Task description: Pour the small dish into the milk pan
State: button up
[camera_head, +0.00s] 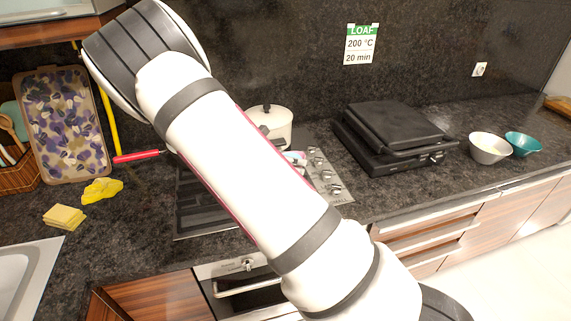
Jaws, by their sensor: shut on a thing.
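My arm crosses the middle of the view and hides much of the hob. My gripper is not visible behind it, nor is anything it may hold. A red handle (138,157) sticks out to the left of my arm above the counter; what it belongs to is hidden, so I cannot tell if it is the milk pan's. A small patterned piece (296,157) in white, red and blue shows just right of my arm; I cannot tell if it is the small dish. A white lidded pot (272,118) stands at the back of the hob, partly covered.
The hob (195,215) has knobs along its right side. A black contact grill (390,135) stands right of it. A white bowl (489,149) and a teal bowl (523,145) sit farther right. A yellow cloth (102,190), sponges (64,217) and a patterned tray (62,125) are left.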

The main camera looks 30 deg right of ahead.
jog(key=shift+w+r+n+g+b, duration=0.1)
jog(key=shift+r+n+g+b, duration=0.3)
jog(key=shift+b, duration=0.55)
dwell(0.5)
jog(key=shift+h, duration=0.3)
jog(key=shift+r+n+g+b, duration=0.1)
jog(key=shift+n+g+b, duration=0.2)
jog(key=shift+g+b, duration=0.1)
jog(key=shift+w, duration=0.1)
jog(key=shift+r+n+g+b, duration=0.15)
jog(key=shift+n+g+b, duration=0.25)
jog(key=shift+b, duration=0.1)
jog(key=shift+r, duration=0.15)
